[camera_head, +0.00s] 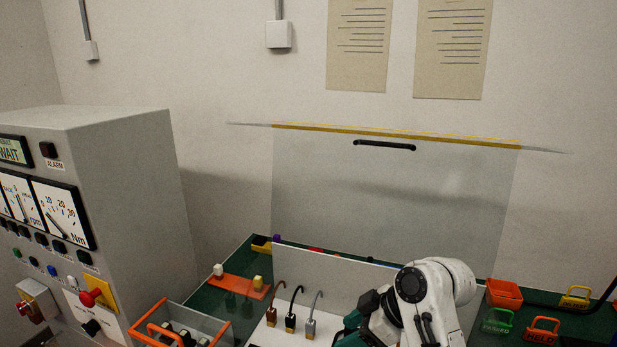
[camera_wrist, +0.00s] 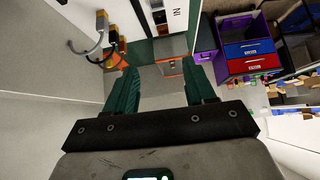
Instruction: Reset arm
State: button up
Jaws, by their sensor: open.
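My gripper shows in the wrist view (camera_wrist: 162,92) with its two green fingers wide apart and nothing between them. In the head view my white arm (camera_head: 432,290) reaches in at the lower right of centre, and its fingertips are mostly hidden behind the arm and the bottom picture edge. Three hooked plugs with brown, black and grey leads (camera_head: 291,310) stand on a white panel to the left of my arm, apart from it. They also show at the upper left of the wrist view (camera_wrist: 102,38).
A clear screen with a yellow top edge (camera_head: 395,200) and black handle stands behind my arm. A grey cabinet (camera_head: 130,200) with dials is at the left. An orange-framed clear box (camera_head: 165,318) sits beside it. An orange bin (camera_head: 504,293) and coloured tags (camera_head: 541,331) lie at the right.

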jog(key=s+d+f+m+t+h, duration=0.2)
jog(key=s+d+f+m+h, duration=0.1)
jog(key=s+d+f+m, duration=0.65)
jog(key=s+d+f+m+h, duration=0.2)
jog(key=s+d, duration=0.2)
jog(key=s, duration=0.5)
jog(key=s+d+f+m+h, duration=0.25)
jog(key=s+d, duration=0.25)
jog(key=s, duration=0.4)
jog(key=s+f+g+b, duration=0.2)
jog(key=s+f+b, duration=0.2)
jog(key=f, duration=0.3)
jog(key=s+f+g+b, duration=0.1)
jog(key=s+f+b, duration=0.4)
jog(key=f, duration=0.3)
jog(key=shift+s+d+f+g+b, duration=0.15)
jog(key=shift+s+d+g+b, duration=0.15)
jog(key=shift+g+b, duration=0.15)
jog(key=shift+w, duration=0.1)
jog(key=shift+c, duration=0.3)
